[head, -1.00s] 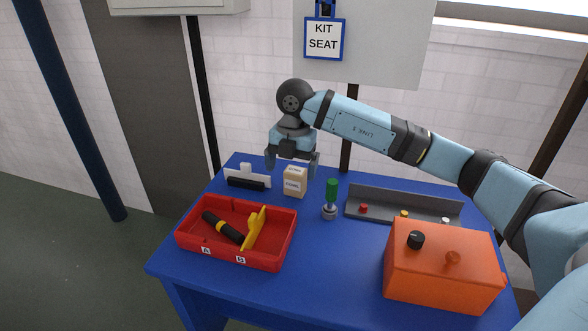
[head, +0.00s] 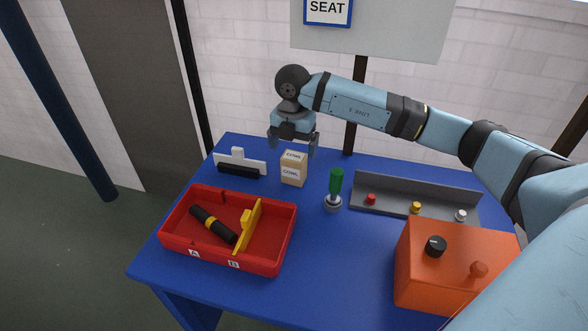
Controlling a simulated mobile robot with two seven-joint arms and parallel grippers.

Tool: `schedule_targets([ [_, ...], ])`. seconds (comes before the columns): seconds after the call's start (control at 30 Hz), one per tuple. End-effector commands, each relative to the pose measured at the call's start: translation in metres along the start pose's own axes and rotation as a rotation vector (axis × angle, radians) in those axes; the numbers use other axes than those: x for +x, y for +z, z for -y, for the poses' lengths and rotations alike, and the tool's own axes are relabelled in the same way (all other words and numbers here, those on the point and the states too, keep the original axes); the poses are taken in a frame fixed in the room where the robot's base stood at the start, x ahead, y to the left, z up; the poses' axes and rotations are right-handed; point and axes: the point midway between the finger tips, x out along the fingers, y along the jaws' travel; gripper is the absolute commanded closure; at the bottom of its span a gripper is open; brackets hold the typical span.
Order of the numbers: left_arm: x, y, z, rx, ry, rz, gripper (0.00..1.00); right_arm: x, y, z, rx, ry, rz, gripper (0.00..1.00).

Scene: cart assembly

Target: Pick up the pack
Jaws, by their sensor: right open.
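The pack is probably the small beige box labelled "COWL" (head: 293,171), upright on the blue table (head: 330,262) towards its back. My right gripper (head: 292,150) points down above and just behind the box, its two fingers spread wide to either side. The fingers do not appear to grip the box; whether they touch it I cannot tell. My left gripper is not in view.
A red tray (head: 173,245) holds a black-and-yellow cylinder (head: 212,224) and a yellow divider (head: 248,228). A white-and-black piece (head: 240,164) stands left of the box. A green-handled tool (head: 336,184), grey rack (head: 400,193) and orange box (head: 420,275) lie right.

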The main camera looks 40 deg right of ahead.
Motion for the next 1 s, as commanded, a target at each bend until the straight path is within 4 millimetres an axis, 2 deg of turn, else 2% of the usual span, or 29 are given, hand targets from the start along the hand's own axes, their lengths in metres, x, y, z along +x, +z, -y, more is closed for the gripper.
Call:
schedule_targets([
  [0.27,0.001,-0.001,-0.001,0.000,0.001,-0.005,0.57,0.018,0.000,0.000,-0.001,-0.001,-0.001,0.06],
  [0.53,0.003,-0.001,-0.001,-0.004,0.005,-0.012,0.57,0.057,0.004,0.001,-0.001,-0.001,-0.002,0.06],
  [0.8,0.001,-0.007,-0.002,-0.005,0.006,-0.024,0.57,0.062,0.004,0.001,-0.001,0.000,0.000,0.06],
  [0.87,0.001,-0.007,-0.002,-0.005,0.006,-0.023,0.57,0.062,0.004,0.001,-0.001,0.000,0.000,0.18],
  [1.0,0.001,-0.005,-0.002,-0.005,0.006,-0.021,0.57,0.062,0.004,0.001,-0.001,0.000,0.000,0.50],
])
